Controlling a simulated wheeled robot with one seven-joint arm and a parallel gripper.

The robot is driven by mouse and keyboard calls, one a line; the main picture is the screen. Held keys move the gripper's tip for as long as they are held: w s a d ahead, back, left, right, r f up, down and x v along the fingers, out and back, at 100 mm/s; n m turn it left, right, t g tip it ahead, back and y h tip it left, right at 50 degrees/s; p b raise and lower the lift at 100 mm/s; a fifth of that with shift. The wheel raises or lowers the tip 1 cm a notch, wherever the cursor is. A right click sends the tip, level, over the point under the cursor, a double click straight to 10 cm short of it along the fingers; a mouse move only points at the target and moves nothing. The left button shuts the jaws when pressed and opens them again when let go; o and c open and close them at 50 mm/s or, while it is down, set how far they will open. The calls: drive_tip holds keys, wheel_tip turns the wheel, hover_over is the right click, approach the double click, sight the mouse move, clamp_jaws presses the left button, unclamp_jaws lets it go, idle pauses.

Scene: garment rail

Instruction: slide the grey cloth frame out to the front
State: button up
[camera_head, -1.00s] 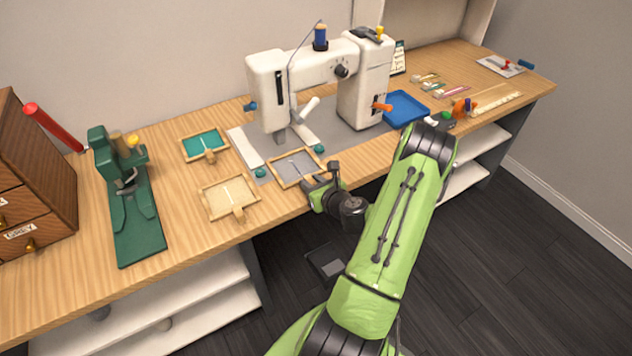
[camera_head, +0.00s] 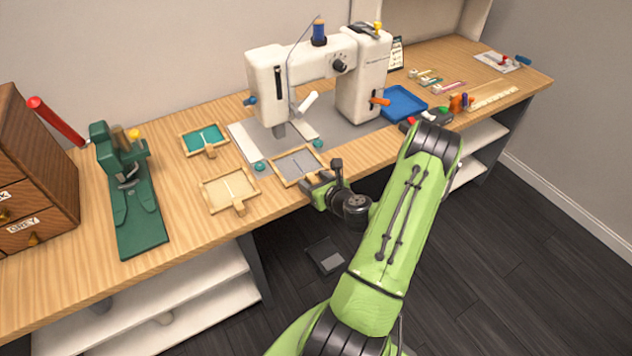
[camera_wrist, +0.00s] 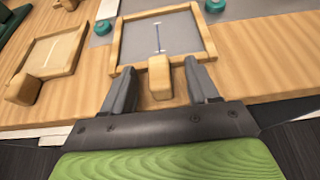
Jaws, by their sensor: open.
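The grey cloth frame (camera_head: 297,163) is a wooden square frame with grey cloth and a pale line, lying flat at the table's front, before the sewing machine. It also shows in the wrist view (camera_wrist: 183,37), with its wooden handle block (camera_wrist: 160,76) pointing toward me. My gripper (camera_wrist: 160,80) is open, one finger on each side of the handle. I cannot tell whether a finger touches it. In the head view my gripper (camera_head: 318,184) hides the handle.
A cream cloth frame (camera_head: 229,189) lies left of the grey one, and a teal cloth frame (camera_head: 205,140) behind it. The white sewing machine (camera_head: 362,85) stands behind on a grey mat. Teal knobs (camera_head: 260,167) sit near the grey frame. The table's front edge is close to my gripper.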

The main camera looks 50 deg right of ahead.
drive_tip(key=p+v, duration=1.1)
drive_tip(key=v, duration=0.4)
drive_tip(key=shift+s, duration=0.4)
drive_tip(key=w+a+r+n+g+y, duration=0.45)
drive_tip(key=a+n, duration=0.35)
drive_tip(key=n, duration=0.5)
drive_tip(key=w+a+r+n+g+y, duration=0.35)
drive_tip(key=a+r+n, duration=0.25)
drive_tip(key=a+n, duration=0.45)
drive_tip(key=s+a+r+n+h, duration=0.1)
drive_tip(key=s+a+r+n, duration=0.2)
drive_tip(key=r+n, duration=0.2)
drive_tip(key=s+a+r+n+h, duration=0.1)
drive_tip(key=s+a+r+n, duration=0.1)
drive_tip(key=s+r+n, duration=0.2)
drive_tip(key=s+a+r+n+t+h, duration=0.1)
drive_tip(key=s+a+r+n, duration=0.2)
drive_tip(key=r+n, duration=0.4)
drive_tip(key=shift+s+a+r+h, duration=0.25)
drive_tip(key=shift+a+r+h, duration=0.1)
drive_tip(key=shift+r, duration=0.65)
